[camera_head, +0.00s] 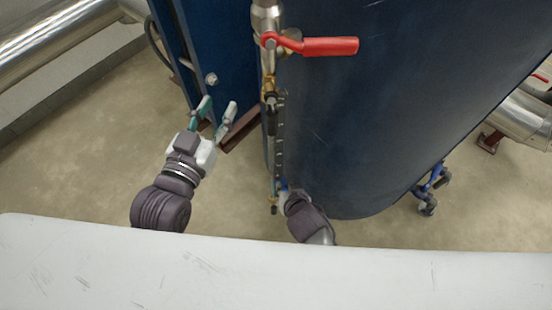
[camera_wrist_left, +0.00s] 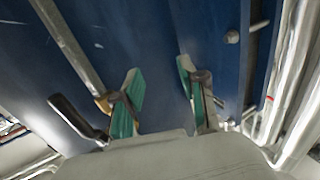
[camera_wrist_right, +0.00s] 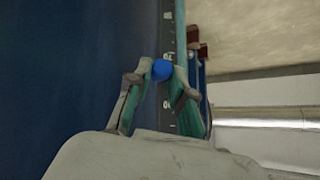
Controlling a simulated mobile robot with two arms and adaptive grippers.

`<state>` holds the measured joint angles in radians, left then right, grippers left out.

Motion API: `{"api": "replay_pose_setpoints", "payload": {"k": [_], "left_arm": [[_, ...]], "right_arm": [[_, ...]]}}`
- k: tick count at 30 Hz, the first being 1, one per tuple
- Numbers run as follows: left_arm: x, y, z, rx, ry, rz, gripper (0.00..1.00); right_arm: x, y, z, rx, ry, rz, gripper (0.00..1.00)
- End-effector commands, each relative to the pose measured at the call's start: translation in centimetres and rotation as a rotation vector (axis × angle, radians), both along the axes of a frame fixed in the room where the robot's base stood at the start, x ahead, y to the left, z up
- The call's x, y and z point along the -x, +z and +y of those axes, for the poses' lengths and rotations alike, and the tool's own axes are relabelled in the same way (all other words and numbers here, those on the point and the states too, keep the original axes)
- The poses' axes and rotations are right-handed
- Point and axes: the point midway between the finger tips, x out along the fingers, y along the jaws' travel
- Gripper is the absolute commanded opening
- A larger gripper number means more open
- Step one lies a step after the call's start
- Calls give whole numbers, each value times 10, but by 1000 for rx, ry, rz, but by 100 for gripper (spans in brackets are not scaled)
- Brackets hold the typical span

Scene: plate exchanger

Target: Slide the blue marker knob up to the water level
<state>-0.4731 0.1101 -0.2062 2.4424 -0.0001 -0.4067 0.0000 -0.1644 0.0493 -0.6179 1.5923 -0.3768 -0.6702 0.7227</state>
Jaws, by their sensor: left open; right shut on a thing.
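The blue marker knob (camera_wrist_right: 161,70) is a small round knob between the fingertips of my right gripper (camera_wrist_right: 162,75) in the right wrist view. That gripper is shut on it. The knob sits beside a dark graduated scale (camera_wrist_right: 168,35) with pale numbers. In the head view, the narrow upright gauge (camera_head: 279,140) runs down the front of the dark blue tank, and my right gripper (camera_head: 282,188) is at its lower end. I cannot make out the water level. My left gripper (camera_head: 216,108) is open and empty; it also shows in the left wrist view (camera_wrist_left: 160,75).
A red valve handle (camera_head: 325,46) sticks out to the right above the gauge. The large blue tank (camera_head: 370,110) stands to the right. Blue plates (camera_head: 222,50) rise beyond my left gripper. A white surface (camera_head: 200,265) crosses the foreground.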

Motion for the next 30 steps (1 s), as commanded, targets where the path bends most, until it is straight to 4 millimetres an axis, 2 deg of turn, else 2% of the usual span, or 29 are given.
{"api": "replay_pose_setpoints", "payload": {"k": [30], "left_arm": [[7,-33,8,-52,14,198,42]], "right_arm": [[1,8,0,0,0,1,0]]}}
